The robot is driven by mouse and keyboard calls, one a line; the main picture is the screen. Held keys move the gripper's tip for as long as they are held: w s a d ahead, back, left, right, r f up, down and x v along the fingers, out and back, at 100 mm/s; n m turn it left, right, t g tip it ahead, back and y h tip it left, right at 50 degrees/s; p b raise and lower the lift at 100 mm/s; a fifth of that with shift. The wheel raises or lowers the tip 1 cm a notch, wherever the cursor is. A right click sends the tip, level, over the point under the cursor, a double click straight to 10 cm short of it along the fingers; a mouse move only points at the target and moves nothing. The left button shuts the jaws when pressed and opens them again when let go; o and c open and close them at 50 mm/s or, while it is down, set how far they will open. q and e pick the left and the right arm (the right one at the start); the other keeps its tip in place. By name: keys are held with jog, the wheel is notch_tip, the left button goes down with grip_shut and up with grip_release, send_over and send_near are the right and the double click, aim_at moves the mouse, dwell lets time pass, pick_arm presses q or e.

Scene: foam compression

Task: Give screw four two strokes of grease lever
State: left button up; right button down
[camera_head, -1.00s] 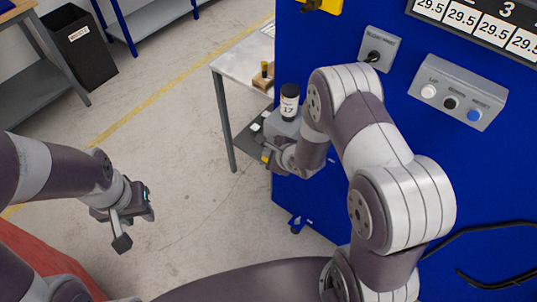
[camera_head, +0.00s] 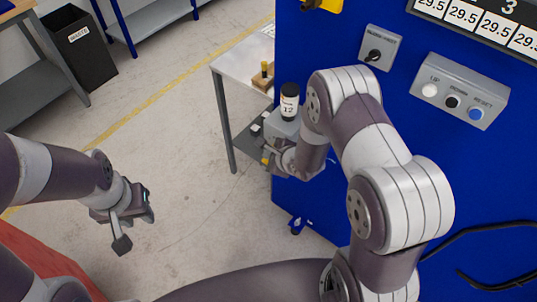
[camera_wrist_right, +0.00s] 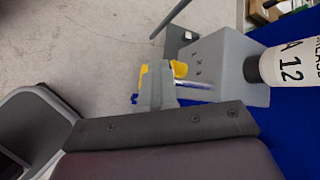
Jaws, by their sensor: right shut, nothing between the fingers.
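The grease unit is a grey box (camera_wrist_right: 228,66) with a black-capped bottle labelled 12 (camera_wrist_right: 292,64); in the head view the bottle (camera_head: 289,101) stands upright on the box. A silver lever rod (camera_wrist_right: 196,83) with a yellow end (camera_wrist_right: 179,69) comes out of the box's side. My right gripper (camera_wrist_right: 156,82) is shut and empty, right beside the lever's yellow end; whether it touches is unclear. In the head view my right gripper (camera_head: 270,158) is partly hidden by its wrist. My left gripper (camera_head: 125,217) hangs over open floor, away from the unit. I cannot make out screw four.
A blue machine wall (camera_head: 330,215) carries a selector box (camera_head: 381,47) and an UP, DOWN, RESET button box (camera_head: 460,92). A light table (camera_head: 240,62) stands behind the grease unit. A black waste bin (camera_head: 78,48) is far left. The middle floor is clear.

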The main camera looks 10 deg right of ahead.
jog(key=shift+f, duration=0.25)
dwell(0.6)
jog(key=shift+r+p, duration=1.8)
notch_tip(320, 180, up, 5)
jog(key=p, duration=0.5)
